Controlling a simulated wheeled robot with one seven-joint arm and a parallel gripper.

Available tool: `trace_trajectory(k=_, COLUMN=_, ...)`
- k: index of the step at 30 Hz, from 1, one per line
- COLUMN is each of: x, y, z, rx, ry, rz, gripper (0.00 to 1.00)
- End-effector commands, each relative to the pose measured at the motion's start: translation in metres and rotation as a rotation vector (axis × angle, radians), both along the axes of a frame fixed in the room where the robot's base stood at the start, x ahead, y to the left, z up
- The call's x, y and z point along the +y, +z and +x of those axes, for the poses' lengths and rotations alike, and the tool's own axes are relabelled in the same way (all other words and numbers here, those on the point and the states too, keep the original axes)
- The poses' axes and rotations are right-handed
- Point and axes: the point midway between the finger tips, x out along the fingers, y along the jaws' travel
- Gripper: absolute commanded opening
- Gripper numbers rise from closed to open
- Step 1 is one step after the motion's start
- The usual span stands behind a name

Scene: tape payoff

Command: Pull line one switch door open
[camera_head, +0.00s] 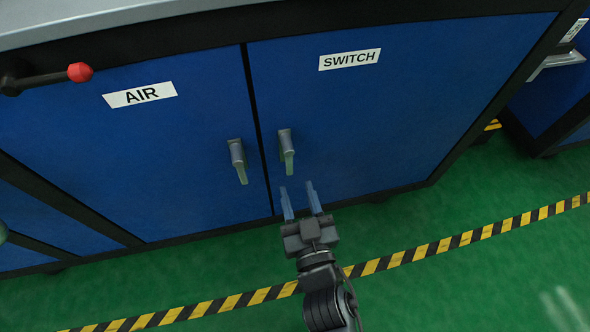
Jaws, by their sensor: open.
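The blue switch door (390,110) fills the right half of the cabinet and bears a white label reading SWITCH (349,59). It looks closed. Its grey handle (287,152) stands upright near the door's left edge. My gripper (301,198) is below the handle in the picture, with its two fingers apart and pointing up toward the door. Nothing shows between the fingers, and they appear apart from the handle. How far the fingertips are from the door is hard to tell.
The AIR door (140,150) with its own grey handle (238,161) adjoins on the left. A lever with a red knob (80,72) juts out at upper left. Another blue cabinet (550,100) stands at right. Green floor with a yellow-black stripe (420,252) lies clear in front.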

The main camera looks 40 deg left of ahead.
Motion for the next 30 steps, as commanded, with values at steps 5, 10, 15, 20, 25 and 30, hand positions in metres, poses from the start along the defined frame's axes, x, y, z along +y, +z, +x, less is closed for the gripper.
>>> trace_trajectory(k=5, x=0.017, y=-0.001, z=0.014, rx=-0.001, ry=0.002, rz=0.003, gripper=0.43)
trace_trajectory(k=10, x=0.037, y=-0.001, z=0.031, rx=-0.001, ry=0.002, rz=0.002, gripper=0.43)
trace_trajectory(k=15, x=0.052, y=0.0, z=0.044, rx=-0.002, ry=0.001, rz=0.001, gripper=0.43)
trace_trajectory(k=20, x=0.058, y=0.0, z=0.049, rx=0.0, ry=0.001, rz=0.001, gripper=0.43)
trace_trajectory(k=25, x=0.058, y=0.0, z=0.05, rx=0.001, ry=0.0, rz=0.001, gripper=0.43)
trace_trajectory(k=30, x=0.058, y=0.0, z=0.05, rx=0.001, ry=0.0, rz=0.001, gripper=0.34)
